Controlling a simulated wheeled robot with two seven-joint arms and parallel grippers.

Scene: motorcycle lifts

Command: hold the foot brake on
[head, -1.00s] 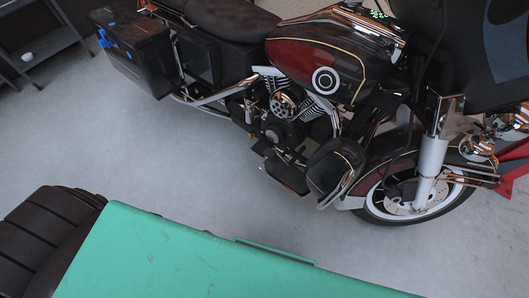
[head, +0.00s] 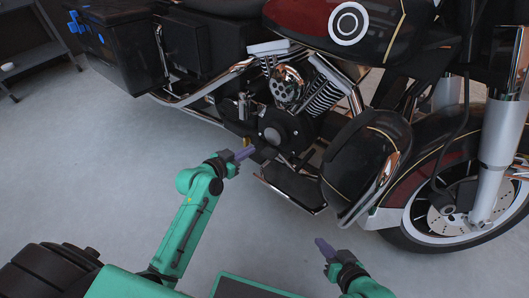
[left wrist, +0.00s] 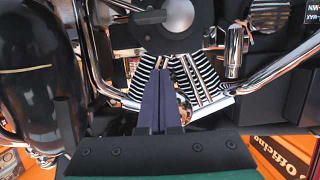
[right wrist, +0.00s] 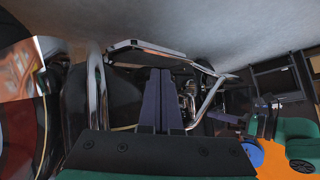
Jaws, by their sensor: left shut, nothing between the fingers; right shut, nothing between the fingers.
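The motorcycle (head: 360,70) stands with its front wheel to the right. A footboard (head: 292,188) sticks out low beside the engine. It also seems to show upside down in the right wrist view (right wrist: 145,50). I cannot clearly pick out the foot brake pedal. My left gripper (head: 245,153) is shut and empty, in front of the lower engine, left of the footboard; I cannot tell whether it touches anything. Its fingers point at the engine cylinders in the left wrist view (left wrist: 162,72). My right gripper (head: 323,246) is shut and empty, apart from the motorcycle, below and right of the footboard.
The round engine cover (head: 280,128) and exhaust pipe (head: 205,90) lie close around my left gripper. A dark leg guard (head: 350,165) stands right of the footboard, before the front wheel (head: 450,205). The grey floor (head: 110,180) is clear at left.

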